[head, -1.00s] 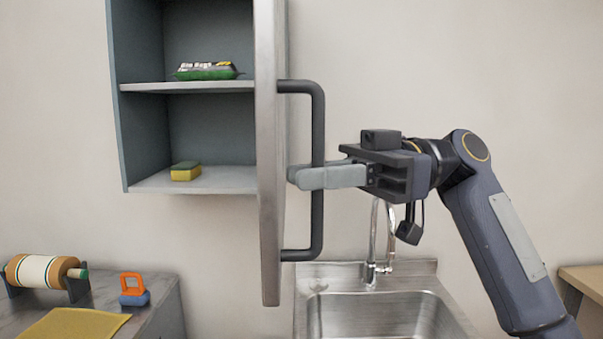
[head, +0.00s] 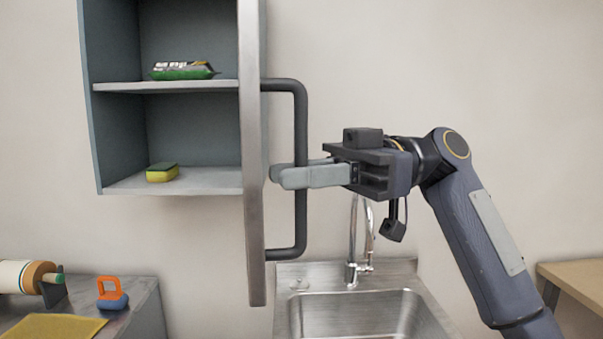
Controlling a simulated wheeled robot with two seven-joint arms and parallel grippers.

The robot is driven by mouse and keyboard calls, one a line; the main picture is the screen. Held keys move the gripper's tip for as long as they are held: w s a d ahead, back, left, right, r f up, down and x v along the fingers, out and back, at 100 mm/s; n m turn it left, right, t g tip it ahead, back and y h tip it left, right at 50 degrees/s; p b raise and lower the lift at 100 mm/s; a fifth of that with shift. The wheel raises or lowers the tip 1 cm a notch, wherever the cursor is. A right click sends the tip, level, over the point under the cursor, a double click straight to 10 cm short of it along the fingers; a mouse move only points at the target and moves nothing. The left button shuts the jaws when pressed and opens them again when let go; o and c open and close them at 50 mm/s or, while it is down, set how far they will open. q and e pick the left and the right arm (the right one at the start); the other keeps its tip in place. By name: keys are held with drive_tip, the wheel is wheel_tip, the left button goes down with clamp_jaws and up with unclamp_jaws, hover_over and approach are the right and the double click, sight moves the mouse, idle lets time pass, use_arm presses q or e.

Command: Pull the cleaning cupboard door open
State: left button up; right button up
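The cleaning cupboard (head: 91,110) hangs on the wall at the upper left, with its grey shelves showing. Its door (head: 253,200) stands open, swung out toward me and seen nearly edge-on. A dark bar handle (head: 300,120) is on the right side of the door. My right gripper (head: 295,176) is at the handle's middle, with one finger in front of the bar and the other partly hidden behind it; it looks closed on the bar. My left gripper is not in view.
A green packet (head: 183,71) lies on the upper shelf and a yellow-green sponge (head: 162,172) on the lower. A sink (head: 345,310) with a tap (head: 352,245) is below. A counter (head: 140,300) at lower left holds an orange-and-blue item (head: 112,293) and a yellow cloth (head: 55,327).

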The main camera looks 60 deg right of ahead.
drive_tip(key=p+v, duration=0.1)
drive_tip(key=v, duration=0.6)
drive_tip(key=shift+s+d, duration=0.2)
drive_tip(key=shift+d, duration=0.15)
